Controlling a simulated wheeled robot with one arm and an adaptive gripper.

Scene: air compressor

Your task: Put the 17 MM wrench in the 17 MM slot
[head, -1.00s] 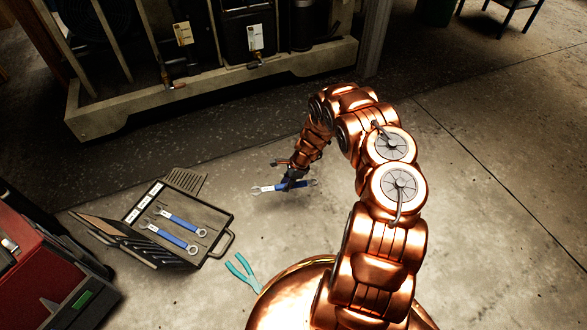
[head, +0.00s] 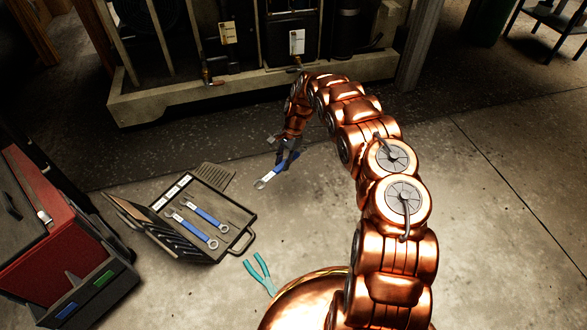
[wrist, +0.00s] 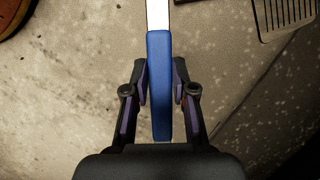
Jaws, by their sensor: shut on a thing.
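A blue-handled wrench (head: 274,172) is held in my gripper (head: 287,150) above the floor, in front of the wooden frame. In the wrist view my gripper (wrist: 160,88) is shut around the blue handle (wrist: 159,70), and the bare metal shank runs off the top edge. No size marking on it is readable. The open tool case (head: 251,228) lies on the floor left of my gripper, apart from it. Two blue-handled wrenches (head: 193,230) lie in its tray. White labels (head: 177,186) line the tray's left edge, too small to read, so I cannot tell which slot is 17 MM.
Teal pliers (head: 259,273) lie on the floor near the case. A dark slotted plate (head: 217,177) lies behind the case and shows in the wrist view (wrist: 286,15). A red toolbox (head: 62,230) stands at the left. The wooden frame (head: 155,108) stands behind.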

